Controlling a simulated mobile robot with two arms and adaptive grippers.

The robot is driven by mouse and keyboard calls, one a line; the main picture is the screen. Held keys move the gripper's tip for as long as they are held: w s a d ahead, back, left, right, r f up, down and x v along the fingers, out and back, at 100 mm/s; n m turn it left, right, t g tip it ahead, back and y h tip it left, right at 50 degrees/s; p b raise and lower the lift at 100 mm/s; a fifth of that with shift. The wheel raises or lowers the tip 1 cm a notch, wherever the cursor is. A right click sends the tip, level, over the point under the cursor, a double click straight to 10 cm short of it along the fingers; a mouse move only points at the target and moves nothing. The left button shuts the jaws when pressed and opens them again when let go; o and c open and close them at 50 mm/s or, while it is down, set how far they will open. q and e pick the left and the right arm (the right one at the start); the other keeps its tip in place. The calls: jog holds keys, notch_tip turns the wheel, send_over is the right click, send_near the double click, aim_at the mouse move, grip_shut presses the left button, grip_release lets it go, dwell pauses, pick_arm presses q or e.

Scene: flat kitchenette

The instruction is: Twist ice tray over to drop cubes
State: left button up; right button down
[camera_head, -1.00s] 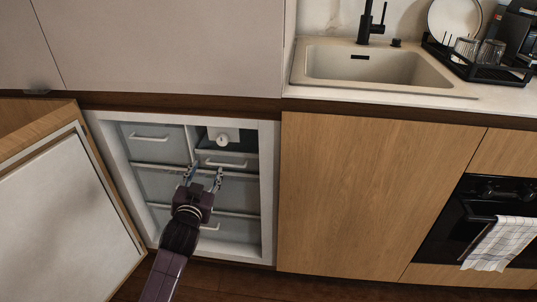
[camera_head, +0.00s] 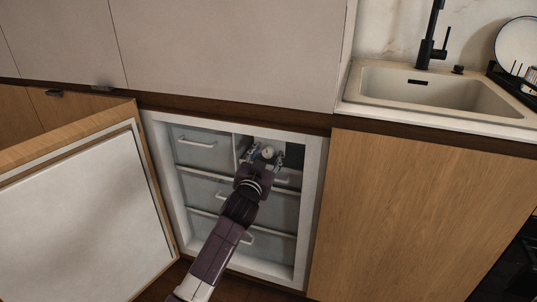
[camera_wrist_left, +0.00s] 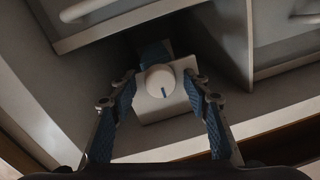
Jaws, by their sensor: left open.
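A round white knob (camera_head: 267,152) with a short dark mark sits on a pale plate (camera_wrist_left: 163,106) in the top right compartment of the open freezer (camera_head: 238,190). The knob is large in the left wrist view (camera_wrist_left: 159,80). Behind it is a blue piece (camera_wrist_left: 154,52); I cannot tell whether it is the ice tray. My left gripper (camera_head: 266,159) is open, one blue-padded finger on each side of the knob. In the left wrist view its fingertips (camera_wrist_left: 160,76) look apart from the knob. No cubes show. My right gripper is out of view.
The freezer door (camera_head: 85,215) stands open at the left. Several drawers with white handles (camera_head: 197,142) are around and below the compartment. A wooden cabinet front (camera_head: 415,215) stands at the right, below the sink (camera_head: 430,92).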

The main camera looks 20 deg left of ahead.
pick_arm(q)
jog(key=shift+w, duration=0.1)
jog(key=shift+c, duration=0.3)
jog(key=c, duration=1.1)
jog(key=shift+c, duration=0.2)
